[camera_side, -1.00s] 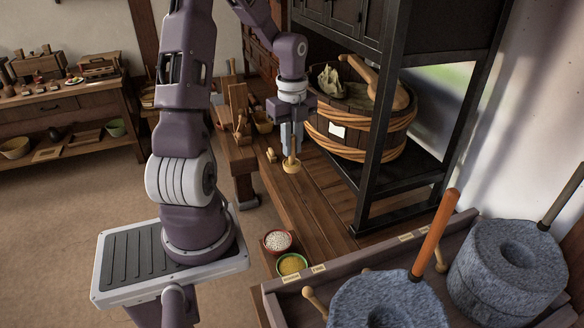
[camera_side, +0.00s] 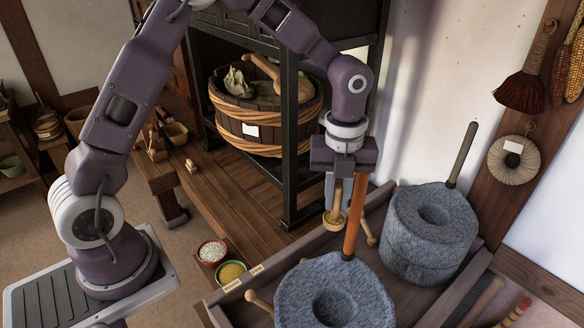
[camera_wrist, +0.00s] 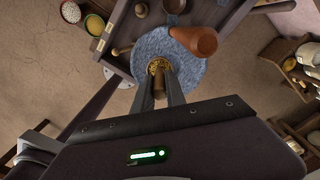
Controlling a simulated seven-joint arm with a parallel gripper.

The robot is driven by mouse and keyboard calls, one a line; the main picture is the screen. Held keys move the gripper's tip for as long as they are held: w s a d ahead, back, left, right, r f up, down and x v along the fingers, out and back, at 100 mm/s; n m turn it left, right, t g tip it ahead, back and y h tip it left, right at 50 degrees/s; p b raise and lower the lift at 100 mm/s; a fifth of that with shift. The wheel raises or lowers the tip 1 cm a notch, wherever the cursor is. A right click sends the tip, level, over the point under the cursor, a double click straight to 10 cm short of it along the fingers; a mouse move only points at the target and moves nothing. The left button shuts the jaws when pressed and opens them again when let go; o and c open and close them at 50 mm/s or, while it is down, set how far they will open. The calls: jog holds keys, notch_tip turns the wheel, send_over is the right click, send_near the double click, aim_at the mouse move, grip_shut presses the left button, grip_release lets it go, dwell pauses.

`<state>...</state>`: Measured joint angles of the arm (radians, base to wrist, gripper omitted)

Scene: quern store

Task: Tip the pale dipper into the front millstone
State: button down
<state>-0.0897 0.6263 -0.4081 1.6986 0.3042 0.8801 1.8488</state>
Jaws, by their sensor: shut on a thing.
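My gripper (camera_side: 336,188) is shut on the handle of the pale dipper (camera_side: 335,219), which hangs below it, about upright. In the wrist view the dipper's cup (camera_wrist: 157,66) shows yellow grains inside, beyond my fingertips (camera_wrist: 159,88). The front millstone (camera_side: 292,290) is a grey stone with a central hole and an upright orange handle (camera_side: 355,215). In the side view the dipper is above its far side, just left of the handle. In the wrist view the cup overlaps the millstone (camera_wrist: 190,75) and hides its hole.
A second grey millstone (camera_side: 430,255) with a dark handle stands behind right. Both stand in a wooden trough (camera_side: 385,200). Bowls of white grain (camera_side: 212,252) and yellow grain (camera_side: 231,273) sit left of it. A wooden tub (camera_side: 262,125) stands in a black frame behind.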

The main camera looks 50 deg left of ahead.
jog(key=s+d+m, duration=0.2)
jog(key=d, duration=0.6)
notch_tip(320, 180, down, 18)
jog(key=s+a+f+t+h, duration=0.1)
jog(key=t, duration=0.1)
jog(key=s+a+f+t+h, duration=0.1)
jog(key=s+f+t+h, duration=0.1)
jog(key=t, duration=0.1)
jog(key=s+a+f+t+h, duration=0.1)
jog(key=t, duration=0.2)
jog(key=shift+s+f+h, duration=0.2)
jog(key=shift+f+h, duration=0.1)
jog(key=shift+f, duration=0.1)
jog(key=shift+s+a+f+t+h, duration=0.15)
jog(key=shift+t+h, duration=0.25)
jog(key=shift+t, duration=0.3)
dwell(0.4)
